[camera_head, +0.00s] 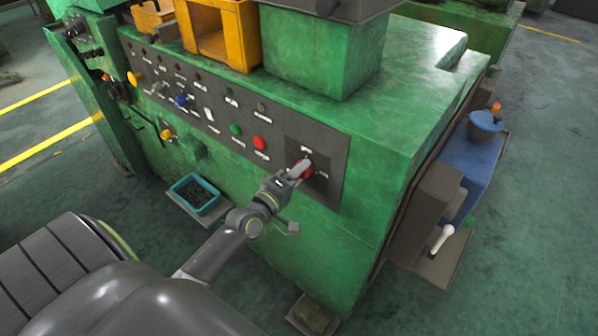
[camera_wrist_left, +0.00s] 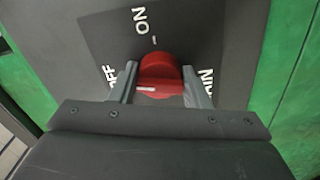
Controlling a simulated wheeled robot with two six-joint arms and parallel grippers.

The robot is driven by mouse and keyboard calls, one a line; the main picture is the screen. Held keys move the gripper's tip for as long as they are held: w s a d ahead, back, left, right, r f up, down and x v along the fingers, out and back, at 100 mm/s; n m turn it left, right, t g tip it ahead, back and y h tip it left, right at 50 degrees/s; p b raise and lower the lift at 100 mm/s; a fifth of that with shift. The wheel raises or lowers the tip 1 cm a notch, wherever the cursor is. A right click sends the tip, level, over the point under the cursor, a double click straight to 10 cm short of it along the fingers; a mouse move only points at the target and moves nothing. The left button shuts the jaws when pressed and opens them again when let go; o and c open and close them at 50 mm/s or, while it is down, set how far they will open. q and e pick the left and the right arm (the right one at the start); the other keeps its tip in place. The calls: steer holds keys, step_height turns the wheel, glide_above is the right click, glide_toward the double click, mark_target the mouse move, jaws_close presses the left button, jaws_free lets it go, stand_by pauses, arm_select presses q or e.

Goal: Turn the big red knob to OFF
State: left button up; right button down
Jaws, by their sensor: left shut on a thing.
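The big red knob (camera_wrist_left: 160,73) sits on a dark plate (camera_wrist_left: 95,35) marked ON above it, OFF at its left and another word, partly covered, at its right. A short white mark shows on the knob's lower left, toward the OFF side. My left gripper (camera_wrist_left: 158,88) is shut on the knob, one finger on each side. In the head view the knob (camera_head: 306,170) is at the right end of the green machine's control panel (camera_head: 330,147), partly covered by my left gripper (camera_head: 298,170). My right gripper is not in view.
A smaller red button (camera_head: 259,142) and a green button (camera_head: 235,129) are left of the knob on the panel. A teal bin (camera_head: 183,184) is low in front of the machine. A blue unit (camera_head: 478,160) juts out at its right side. Open floor lies right.

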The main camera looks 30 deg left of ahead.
arm_select(q)
steer(key=shift+r+n, duration=0.1)
steer(key=shift+n, duration=1.5)
steer(key=o, duration=1)
steer(key=shift+c, duration=0.2)
steer(key=s+a+b, duration=0.1)
steer(key=s+b, duration=0.2)
steer(key=s, duration=1.4)
steer(key=shift+s+a+b, duration=0.15)
steer(key=shift+a+b, duration=0.05)
steer(key=shift+b, duration=0.1)
